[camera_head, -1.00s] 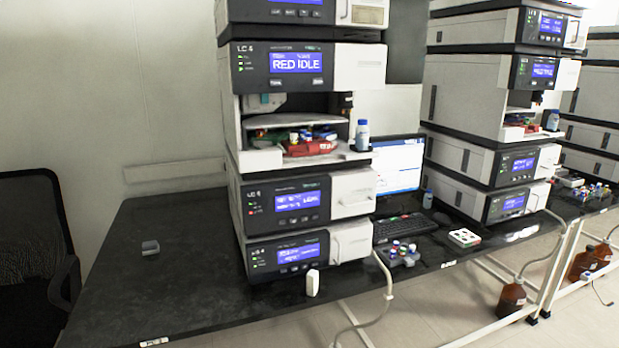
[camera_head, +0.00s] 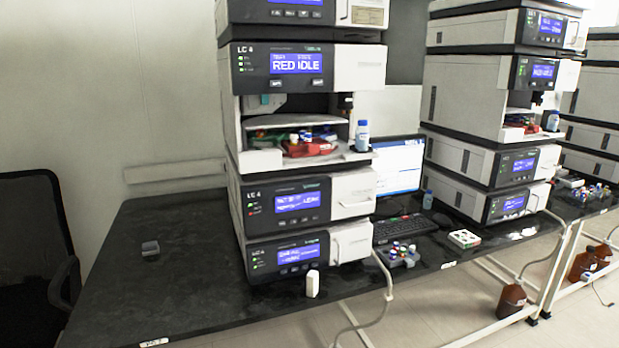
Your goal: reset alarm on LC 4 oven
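The near stack of white and black modules labelled LC 4 stands on the black bench. Its upper module (camera_head: 280,60) has a blue screen reading "RED IDLE". Below it is an open compartment (camera_head: 297,128) with a red tray and vials. The module under that (camera_head: 299,203) has a blue screen with small text, possibly "LEAK", and a red light at its left. The bottom module (camera_head: 290,256) also has a lit blue screen; its text is too small to read. I cannot tell which module is the oven. Neither gripper shows in the head view.
The black bench (camera_head: 185,290) is mostly clear at left, with a small grey block (camera_head: 150,248). A white object (camera_head: 312,283) stands before the stack. A vial rack (camera_head: 398,254), keyboard (camera_head: 402,227) and monitor (camera_head: 399,166) are at right. A second stack (camera_head: 480,148) stands beyond. A chair (camera_head: 35,235) is at left.

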